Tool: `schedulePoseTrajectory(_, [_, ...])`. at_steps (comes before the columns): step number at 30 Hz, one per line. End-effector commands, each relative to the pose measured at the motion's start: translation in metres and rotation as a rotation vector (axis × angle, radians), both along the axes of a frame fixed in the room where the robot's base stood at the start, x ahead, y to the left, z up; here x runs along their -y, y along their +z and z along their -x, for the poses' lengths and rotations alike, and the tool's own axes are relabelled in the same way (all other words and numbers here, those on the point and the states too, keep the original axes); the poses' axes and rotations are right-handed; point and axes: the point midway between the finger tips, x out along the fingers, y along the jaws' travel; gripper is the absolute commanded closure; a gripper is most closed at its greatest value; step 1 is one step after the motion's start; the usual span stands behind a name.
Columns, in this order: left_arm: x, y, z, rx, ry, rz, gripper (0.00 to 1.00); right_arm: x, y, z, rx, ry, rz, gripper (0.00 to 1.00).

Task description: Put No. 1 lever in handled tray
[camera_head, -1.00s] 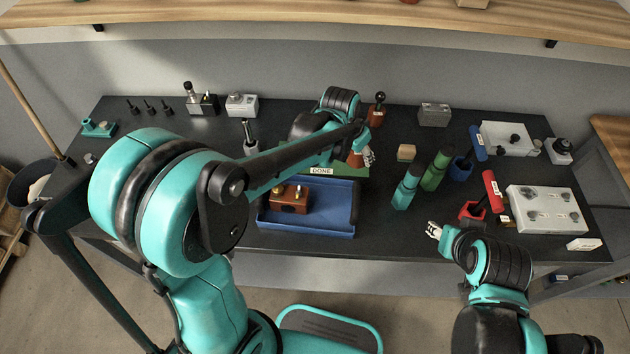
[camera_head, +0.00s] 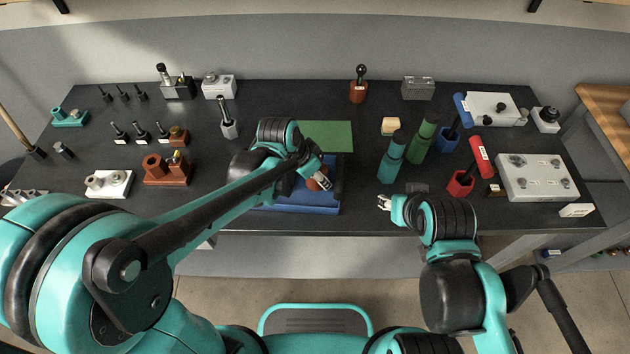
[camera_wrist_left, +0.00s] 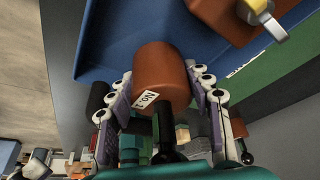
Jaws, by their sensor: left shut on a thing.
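My left gripper (camera_head: 318,178) is shut on a brown-orange lever base (camera_head: 319,184) over the blue tray (camera_head: 334,203). In the left wrist view the base (camera_wrist_left: 160,75) sits between both fingers, with a dark shaft running toward the palm. Its white label starts with "No."; I cannot read the digit surely. The tray's blue floor and wall (camera_wrist_left: 110,40) lie just beyond it; contact is unclear. A brown block with metal and yellow parts (camera_wrist_left: 225,18) is in the tray. My right gripper (camera_head: 384,202) looks open and empty near the table's front edge.
A green mat (camera_head: 328,136) lies behind the tray. A similar brown lever with a black ball (camera_head: 359,88) stands at the back. Brown (camera_head: 168,172) and white (camera_head: 108,184) blocks stand left.

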Motion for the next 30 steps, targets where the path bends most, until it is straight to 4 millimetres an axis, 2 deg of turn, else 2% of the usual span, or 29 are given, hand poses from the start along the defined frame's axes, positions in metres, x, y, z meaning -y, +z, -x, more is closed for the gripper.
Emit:
schedulePoseTrajectory(1, [0.0, -0.012, -0.001, 0.0, 0.0, 0.0, 0.9, 0.0, -0.008, 0.0, 0.0, 0.0, 0.0, 0.6])
schedulePoseTrajectory(3, [0.0, -0.02, -0.001, 0.0, 0.0, 0.0, 0.9, 0.0, -0.011, 0.0, 0.0, 0.0, 0.0, 0.6])
schedulePoseTrajectory(14, [0.0, -0.023, 0.0, 0.0, 0.001, 0.0, 0.9, 0.0, -0.013, 0.0, 0.0, 0.0, 0.0, 0.6])
schedulePoseTrajectory(15, [0.0, -0.024, 0.0, 0.0, 0.001, 0.0, 0.47, 0.0, -0.013, 0.0, 0.0, 0.0, 0.0, 0.6])
schedulePoseTrajectory(17, [0.0, -0.023, 0.0, 0.0, 0.001, 0.0, 0.31, 0.0, -0.012, 0.0, 0.0, 0.0, 0.0, 0.6])
schedulePoseTrajectory(18, [0.0, -0.023, 0.0, 0.0, 0.001, 0.0, 0.29, 0.0, -0.012, 0.0, 0.0, 0.0, 0.0, 0.6])
schedulePoseTrajectory(26, [0.0, -0.023, 0.0, 0.0, 0.001, 0.0, 0.29, 0.0, -0.012, 0.0, 0.0, 0.0, 0.0, 0.6])
schedulePoseTrajectory(30, [-0.001, -0.014, 0.001, 0.0, 0.001, 0.0, 0.29, 0.0, -0.006, 0.0, 0.0, 0.0, 0.0, 0.6])
